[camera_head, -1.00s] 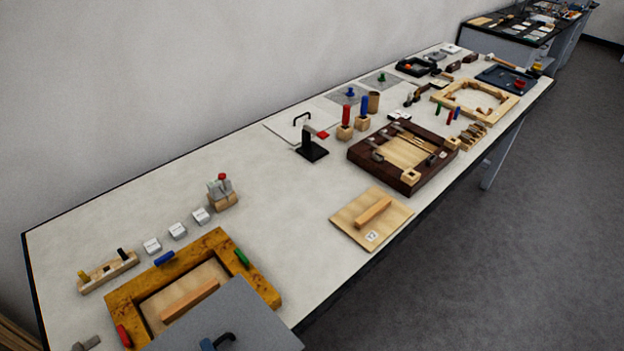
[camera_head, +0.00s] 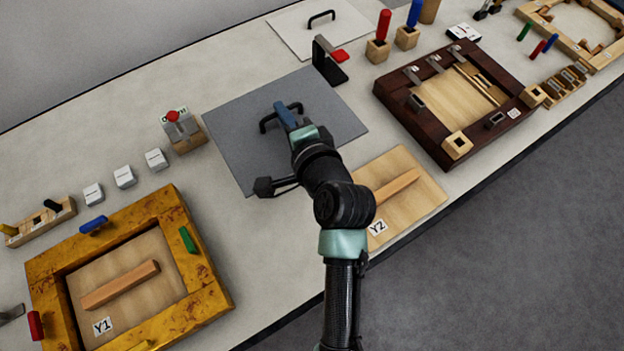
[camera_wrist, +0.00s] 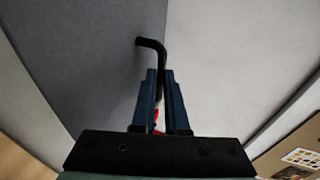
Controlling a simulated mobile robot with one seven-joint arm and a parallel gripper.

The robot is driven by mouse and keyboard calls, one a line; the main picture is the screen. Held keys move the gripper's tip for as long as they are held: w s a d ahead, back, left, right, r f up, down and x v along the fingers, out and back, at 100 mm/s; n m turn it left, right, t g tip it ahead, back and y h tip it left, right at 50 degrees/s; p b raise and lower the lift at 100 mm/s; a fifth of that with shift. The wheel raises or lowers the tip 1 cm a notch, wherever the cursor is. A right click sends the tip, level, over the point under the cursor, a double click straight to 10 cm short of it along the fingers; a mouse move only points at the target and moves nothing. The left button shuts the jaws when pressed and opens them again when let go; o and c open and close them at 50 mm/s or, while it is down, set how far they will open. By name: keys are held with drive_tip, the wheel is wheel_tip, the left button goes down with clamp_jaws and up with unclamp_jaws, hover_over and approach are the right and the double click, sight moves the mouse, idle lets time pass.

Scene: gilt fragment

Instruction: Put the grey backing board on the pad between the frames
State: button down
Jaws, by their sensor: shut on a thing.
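The grey backing board (camera_head: 235,130) is a flat square sheet with a black handle (camera_head: 268,122) in its middle. It lies over the table area between the gold frame (camera_head: 205,270) and the dark brown frame (camera_head: 440,150). My gripper (camera_head: 286,116) is shut on the handle, reaching from the front. In the wrist view the blue fingers (camera_wrist: 160,95) close around the black handle (camera_wrist: 150,45), with the grey board (camera_wrist: 95,50) beyond. I cannot make out a pad; the board hides what is under it. I cannot tell whether the board touches the table.
A tan board marked Y2 (camera_head: 410,185) is close to the grey board's front right. A black stand with a red tab (camera_head: 328,68) is close behind it. A block with a red knob (camera_head: 180,130) is near its left corner. A white board (camera_head: 290,35) lies at the back.

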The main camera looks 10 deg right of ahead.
drive_tip(key=f+b, duration=0.1)
drive_tip(key=f, duration=0.3)
drive_tip(key=f+b, duration=0.1)
drive_tip(key=f, duration=0.4)
drive_tip(key=shift+w+f, duration=0.2)
drive_tip(key=shift+f, duration=0.1)
drive_tip(key=shift+f, duration=0.1)
drive_tip(key=c, duration=0.9)
unclamp_jaws()
drive_tip(key=shift+c, duration=0.2)
